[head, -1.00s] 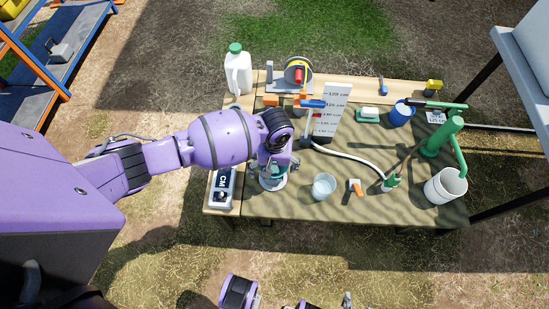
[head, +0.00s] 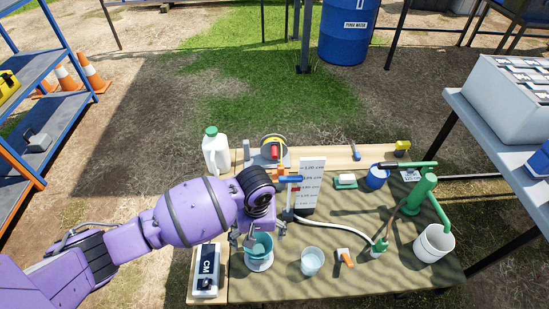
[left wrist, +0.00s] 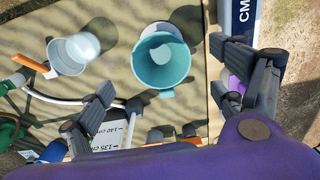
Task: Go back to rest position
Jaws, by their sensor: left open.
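My left gripper (head: 257,236) reaches over the table's left part from the left. Its fingers are spread apart and empty, and in the left wrist view the gripper (left wrist: 168,88) is open with a teal cup (left wrist: 162,62) lying between and beyond the fingertips. In the head view the teal cup (head: 260,250) stands upright on a white round base, just below the gripper, partly hidden by it. I cannot tell whether a finger touches it. My right gripper is not in view.
The camouflage-covered table (head: 340,273) holds a CM meter (head: 206,268), clear cup (head: 312,262), orange-handled tool (head: 345,257), green pump (head: 424,195), white bucket (head: 434,244), level board (head: 309,185) and white jug (head: 215,152). A shelf (head: 55,85) stands left.

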